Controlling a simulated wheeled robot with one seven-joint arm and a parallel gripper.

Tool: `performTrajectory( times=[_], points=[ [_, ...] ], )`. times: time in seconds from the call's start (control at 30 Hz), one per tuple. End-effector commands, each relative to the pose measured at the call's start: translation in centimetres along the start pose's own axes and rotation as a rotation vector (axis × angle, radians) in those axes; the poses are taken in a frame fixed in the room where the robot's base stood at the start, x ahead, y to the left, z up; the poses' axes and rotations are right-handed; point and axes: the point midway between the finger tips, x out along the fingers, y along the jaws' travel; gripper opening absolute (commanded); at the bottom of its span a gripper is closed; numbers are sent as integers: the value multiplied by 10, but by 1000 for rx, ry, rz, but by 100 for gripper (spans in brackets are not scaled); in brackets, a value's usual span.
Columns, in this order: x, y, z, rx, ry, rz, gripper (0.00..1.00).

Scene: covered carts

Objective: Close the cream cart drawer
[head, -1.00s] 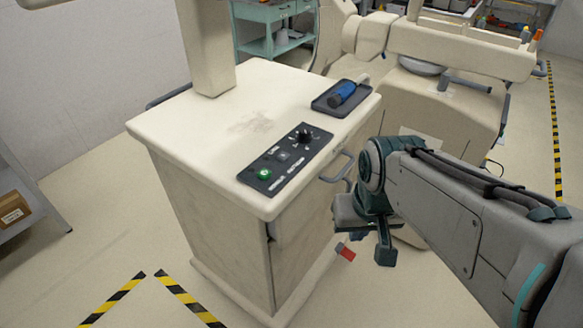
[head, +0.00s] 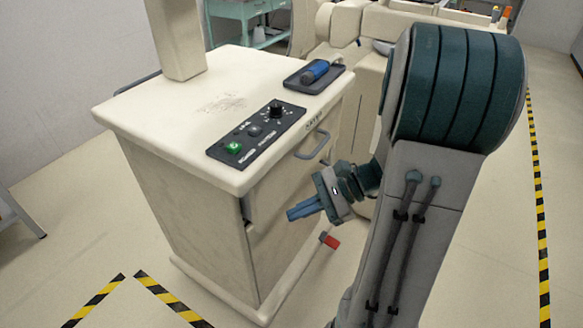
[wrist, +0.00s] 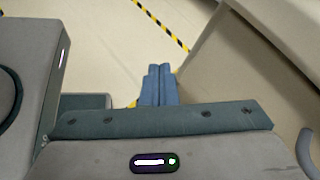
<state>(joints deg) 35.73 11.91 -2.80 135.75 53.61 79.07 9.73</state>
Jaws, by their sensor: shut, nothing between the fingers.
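The cream cart (head: 190,185) stands at the left-centre of the head view, its front face turned right. A grey bar handle (head: 312,148) sits high on that face, just below the top. A dark gap shows at the near edge of the front, but I cannot tell how far out the drawer is. My gripper (head: 290,214) is shut and empty. Its blue fingers point left, in front of the cart face and below the handle; I cannot tell whether they touch it. In the wrist view the fingers (wrist: 158,72) lie together, with the cart face (wrist: 255,70) to the right.
A control panel (head: 255,132) and a dark tray (head: 330,82) with a blue tool (head: 315,71) are on the cart top. A red-tipped piece (head: 331,241) shows low by the cart base. Cream machinery stands behind. Striped tape (head: 540,220) marks the floor.

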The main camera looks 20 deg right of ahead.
Motion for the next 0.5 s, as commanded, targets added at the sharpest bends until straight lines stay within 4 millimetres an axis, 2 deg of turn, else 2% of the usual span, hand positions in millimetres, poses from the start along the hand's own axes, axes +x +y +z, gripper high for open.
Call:
performTrajectory(
  times=[0.03, 0.2, 0.3, 0.4, 0.5],
  points=[
    [-7, -7, -26, 100, -58, -108, 0],
    [-48, -30, -83, 333, -226, -442, 0],
    [-71, -34, -111, 416, -295, -594, 0],
    [-88, -35, -130, 464, -337, -697, 0],
    [-97, -36, -139, 486, -359, -749, 0]
  ],
)
